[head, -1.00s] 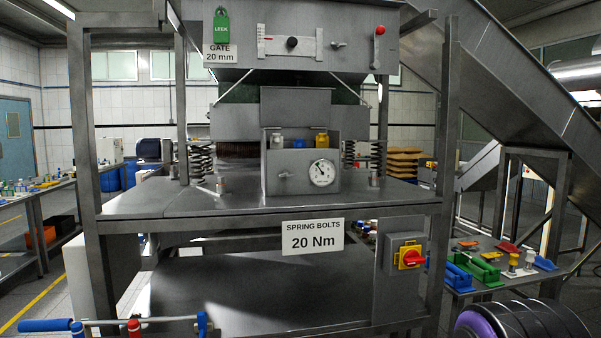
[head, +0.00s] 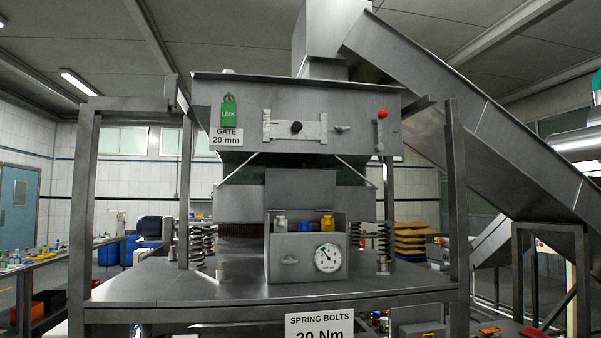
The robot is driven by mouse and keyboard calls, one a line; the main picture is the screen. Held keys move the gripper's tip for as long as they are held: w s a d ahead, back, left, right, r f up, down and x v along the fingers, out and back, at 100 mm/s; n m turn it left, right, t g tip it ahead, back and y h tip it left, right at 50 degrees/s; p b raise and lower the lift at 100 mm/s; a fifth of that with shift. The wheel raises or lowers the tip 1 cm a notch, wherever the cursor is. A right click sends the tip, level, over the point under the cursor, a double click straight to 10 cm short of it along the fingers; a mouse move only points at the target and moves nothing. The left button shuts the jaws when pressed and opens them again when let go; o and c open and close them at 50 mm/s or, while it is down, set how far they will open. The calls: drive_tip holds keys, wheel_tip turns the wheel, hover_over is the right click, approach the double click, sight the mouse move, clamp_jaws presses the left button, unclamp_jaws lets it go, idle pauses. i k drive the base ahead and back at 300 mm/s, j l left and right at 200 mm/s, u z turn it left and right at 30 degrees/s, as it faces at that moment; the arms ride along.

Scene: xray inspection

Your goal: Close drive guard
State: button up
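A grey metal box (head: 306,256) with a round dial gauge (head: 328,258) and a small latch-like handle (head: 290,260) stands at the front middle of the machine's deck. A flat grey panel (head: 315,190) stands upright behind its open top, like a raised lid. I take this to be the drive guard, standing open, but no label confirms it. A white-capped bottle (head: 281,224) and a yellow one (head: 327,223) show above the box's front wall. My gripper is not in view.
Steel posts (head: 84,215) (head: 457,210) flank the deck (head: 180,285). Springs (head: 201,243) stand on both sides of the box. A sloping chute (head: 480,120) fills the upper right.

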sight(303, 188)
drive_tip(key=i+l+u, duration=0.1)
drive_tip(key=i+u, duration=0.15)
drive_tip(key=i, duration=0.7)
